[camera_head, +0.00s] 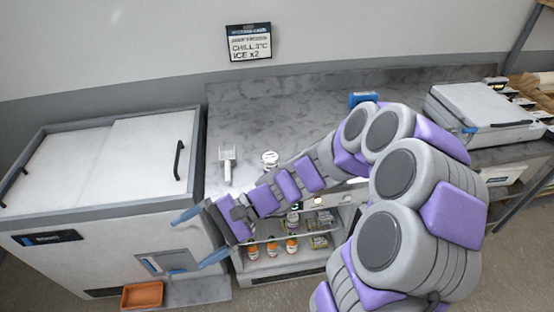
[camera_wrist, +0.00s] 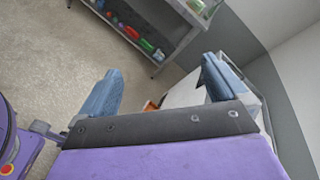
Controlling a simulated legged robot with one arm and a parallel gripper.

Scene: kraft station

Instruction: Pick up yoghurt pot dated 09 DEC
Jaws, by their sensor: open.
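I cannot make out a yoghurt pot dated 09 DEC in either view; no date can be read at this size. An open fridge compartment (camera_head: 285,268) under the counter holds several small orange bottles (camera_head: 272,248) with dark caps. A pale jar (camera_head: 293,220) and several small packs (camera_head: 320,241) also stand inside, partly hidden by my arm. My gripper (camera_head: 200,240) is open and empty, left of the fridge opening, in front of the white chest. In the wrist view its two blue fingers (camera_wrist: 160,92) are spread wide with nothing between them.
A white chest (camera_head: 95,160) with sliding lids stands at left, an orange tray (camera_head: 142,295) low at its front. The grey counter (camera_head: 300,105) carries a scoop (camera_head: 227,165), a round white item (camera_head: 270,158) and a blue item (camera_head: 363,98). A sign (camera_head: 248,42) hangs behind.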

